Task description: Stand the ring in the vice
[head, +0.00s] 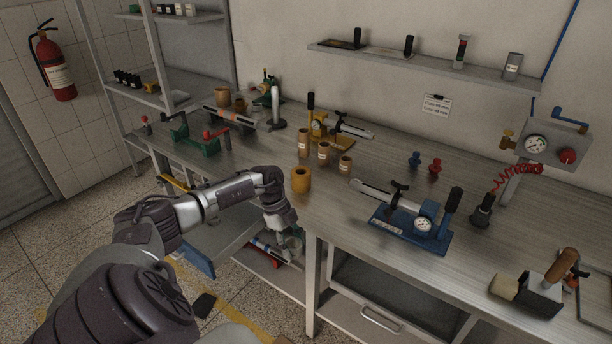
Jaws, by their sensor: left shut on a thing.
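My left gripper (283,246) points down in front of the bench's front edge, below the bench top. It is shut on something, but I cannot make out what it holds. A hollow ochre ring (301,180) stands upright on the bench near the front edge, just behind my left wrist and apart from it. I cannot tell whether it is the task's ring. A green fixture with red parts (182,140), which looks like the vice, is on the bench at the left. My right gripper is not in view.
Several brown cores (323,151) stand behind the ochre ring. A blue gauge device (411,229) sits to the right, and a yellow one (330,137) behind. A block with a wooden handle (543,289) lies at the right. The bench top (336,205) is bare around the ochre ring's right.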

